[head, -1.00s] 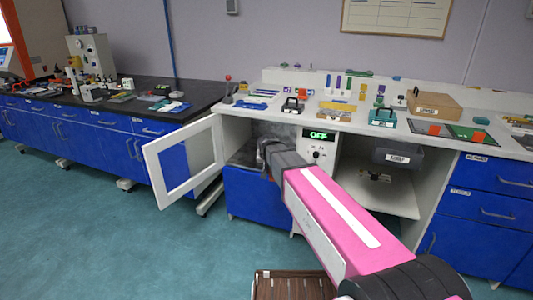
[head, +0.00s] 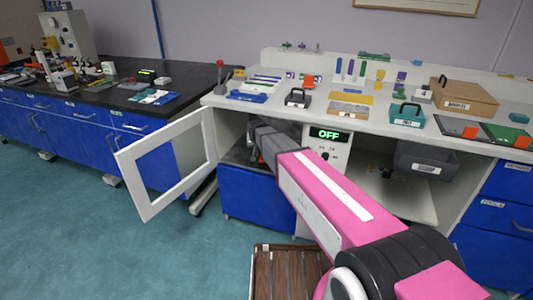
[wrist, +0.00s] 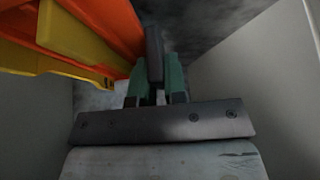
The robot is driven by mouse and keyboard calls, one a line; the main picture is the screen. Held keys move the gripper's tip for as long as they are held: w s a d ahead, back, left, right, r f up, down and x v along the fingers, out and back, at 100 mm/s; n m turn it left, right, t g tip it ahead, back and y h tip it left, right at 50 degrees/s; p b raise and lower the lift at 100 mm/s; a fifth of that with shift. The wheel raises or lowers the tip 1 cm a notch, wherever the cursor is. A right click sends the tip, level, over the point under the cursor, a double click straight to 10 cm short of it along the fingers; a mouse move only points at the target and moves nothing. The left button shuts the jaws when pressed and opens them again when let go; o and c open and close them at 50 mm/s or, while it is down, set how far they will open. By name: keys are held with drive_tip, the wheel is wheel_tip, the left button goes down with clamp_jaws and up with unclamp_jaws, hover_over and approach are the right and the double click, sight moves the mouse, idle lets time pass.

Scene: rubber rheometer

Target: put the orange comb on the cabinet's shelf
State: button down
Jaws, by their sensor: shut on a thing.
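The cabinet (head: 209,136) stands under the white bench, with its white-framed door (head: 137,190) swung open to the left. My arm reaches into its opening, and my gripper is hidden there in the head view. In the wrist view my gripper (wrist: 155,68) has its green fingers shut on a dark upright piece. The orange comb (wrist: 118,22), with yellow parts beneath, is at the upper left, against the left finger; how it joins the dark piece is unclear. Pale cabinet walls (wrist: 245,75) flank the gripper. The shelf surface is not clearly seen.
A panel reading OFF (head: 329,135) is just right of the opening. A blue front (head: 255,200) lies below it. A dark grey bin (head: 425,160) hangs under the bench further right. A brown slatted crate (head: 288,272) is on the floor near my arm.

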drive_tip(key=w+d+f, duration=0.1)
drive_tip(key=w, duration=0.1)
drive_tip(key=w+d+f, duration=0.1)
drive_tip(key=w+f, duration=0.1)
drive_tip(key=w+d+f, duration=0.1)
drive_tip(key=w+d, duration=0.1)
drive_tip(key=shift+w+f, duration=0.15)
drive_tip(key=shift+f, duration=2.1)
drive_tip(key=shift+f, duration=0.1)
drive_tip(key=c, duration=1.2)
unclamp_jaws()
drive_tip(key=shift+o, duration=0.2)
drive_tip(key=shift+v, duration=3.9)
drive_tip(key=shift+d, duration=0.1)
